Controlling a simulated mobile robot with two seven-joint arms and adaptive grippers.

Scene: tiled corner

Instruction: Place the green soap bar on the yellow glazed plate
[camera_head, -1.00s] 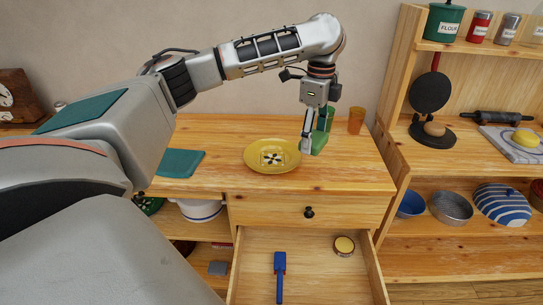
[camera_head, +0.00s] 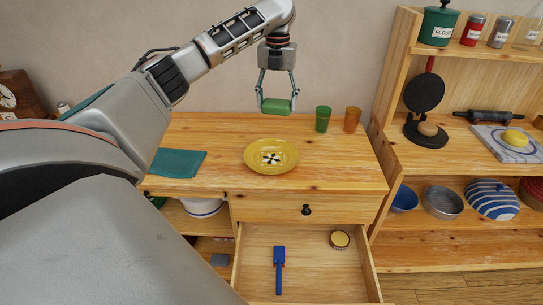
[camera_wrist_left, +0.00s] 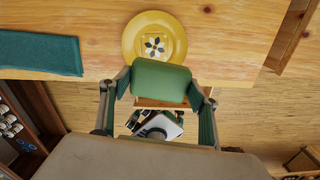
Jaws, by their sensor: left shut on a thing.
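The green soap bar (camera_head: 277,106) is held between the fingers of my left gripper (camera_head: 277,100), raised above the wooden counter and behind the plate in the head view. The yellow glazed plate (camera_head: 254,165) lies flat on the counter, with a dark flower pattern in its middle. In the left wrist view the soap bar (camera_wrist_left: 160,80) sits between the two fingers of my left gripper (camera_wrist_left: 160,88), and the plate (camera_wrist_left: 133,40) shows beyond it, partly covered by the soap. My right gripper is in neither view.
A green cup (camera_head: 323,119) and an orange cup (camera_head: 352,120) stand right of the plate. A teal cloth (camera_head: 177,163) lies to its left. Shelves stand at the right.

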